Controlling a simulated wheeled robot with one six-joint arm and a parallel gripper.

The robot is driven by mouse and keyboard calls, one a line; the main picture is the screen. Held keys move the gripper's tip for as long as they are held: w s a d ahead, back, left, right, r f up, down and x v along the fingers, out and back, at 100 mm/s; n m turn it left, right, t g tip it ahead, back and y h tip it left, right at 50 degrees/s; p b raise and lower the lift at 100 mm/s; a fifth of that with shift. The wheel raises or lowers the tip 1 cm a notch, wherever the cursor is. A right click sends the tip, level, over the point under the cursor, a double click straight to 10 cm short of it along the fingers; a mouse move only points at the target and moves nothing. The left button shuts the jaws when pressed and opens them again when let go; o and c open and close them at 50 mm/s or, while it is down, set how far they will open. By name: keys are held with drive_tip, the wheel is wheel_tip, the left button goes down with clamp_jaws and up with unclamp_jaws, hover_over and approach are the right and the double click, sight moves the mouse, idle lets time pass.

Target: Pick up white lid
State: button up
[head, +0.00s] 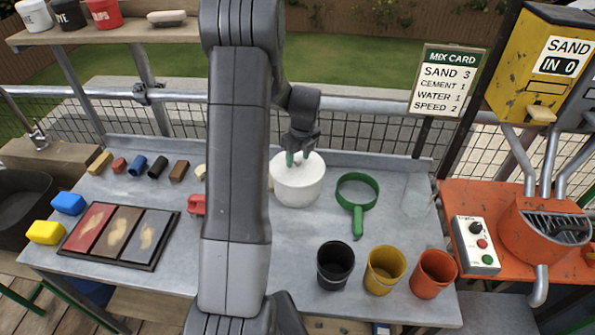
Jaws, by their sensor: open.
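The white lid (298,171) sits on top of a round white tub (297,192) in the middle of the grey table. My gripper (298,158) is above the lid and points down. Its green-tipped fingers are open, spread over the lid's upper part. Whether the fingertips touch the lid I cannot tell. Nothing is seen held in the gripper. My arm hides part of the table left of the tub.
A green ring with a handle (357,195) lies right of the tub. Black (335,264), yellow (384,268) and orange (433,272) buckets stand in front. A tray of coloured samples (121,235) lies left. A mixer (544,230) stands at right.

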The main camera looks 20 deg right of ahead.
drive_tip(key=shift+f, duration=0.45)
drive_tip(key=shift+r, duration=0.1)
clamp_jaws()
